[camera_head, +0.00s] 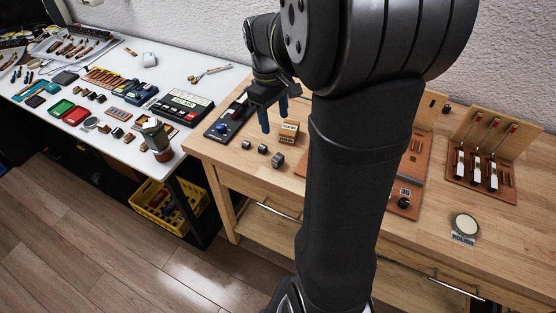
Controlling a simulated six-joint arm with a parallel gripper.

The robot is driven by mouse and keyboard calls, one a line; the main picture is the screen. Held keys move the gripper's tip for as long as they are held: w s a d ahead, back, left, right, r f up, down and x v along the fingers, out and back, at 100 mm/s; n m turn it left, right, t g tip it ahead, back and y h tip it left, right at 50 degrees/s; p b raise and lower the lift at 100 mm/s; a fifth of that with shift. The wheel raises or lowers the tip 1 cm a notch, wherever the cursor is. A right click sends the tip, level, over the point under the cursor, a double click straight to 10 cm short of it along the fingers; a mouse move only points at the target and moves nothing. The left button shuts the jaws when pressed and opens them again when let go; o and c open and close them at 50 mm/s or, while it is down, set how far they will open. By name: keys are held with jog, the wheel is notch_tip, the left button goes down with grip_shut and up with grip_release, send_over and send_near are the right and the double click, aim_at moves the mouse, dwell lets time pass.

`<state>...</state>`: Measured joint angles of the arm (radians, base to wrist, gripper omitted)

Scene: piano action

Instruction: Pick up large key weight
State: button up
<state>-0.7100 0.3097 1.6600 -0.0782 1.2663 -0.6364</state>
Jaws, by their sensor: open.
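Three small dark metal blocks, which look like key weights, stand in a row on the wooden bench. The large key weight (277,160) appears to be the one nearest the camera, at the right end of the row. A middle weight (262,149) and a small weight (246,145) sit to its left. My gripper (275,124) has two blue fingers pointing down, spread apart with nothing visible between them. In the picture it is above and behind the weights, near a small wooden labelled box. Its exact height above the bench is hard to tell.
The small labelled wooden box (288,133) stands just behind the weights. A dark panel with a blue knob (221,127) lies to the left. My arm hides the bench middle. A tool rack (482,165) and a round tin (465,224) are at right. A white table (110,149) adjoins at left.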

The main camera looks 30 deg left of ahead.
send_over(278, 157)
jog(key=f, duration=0.9)
jog(key=shift+w+a+f, duration=0.15)
jog(key=shift+w, duration=0.05)
jog(key=shift+s+f, duration=0.2)
jog(key=shift+f, duration=2.55)
jog(key=c, duration=1.2)
jog(key=shift+r, duration=0.15)
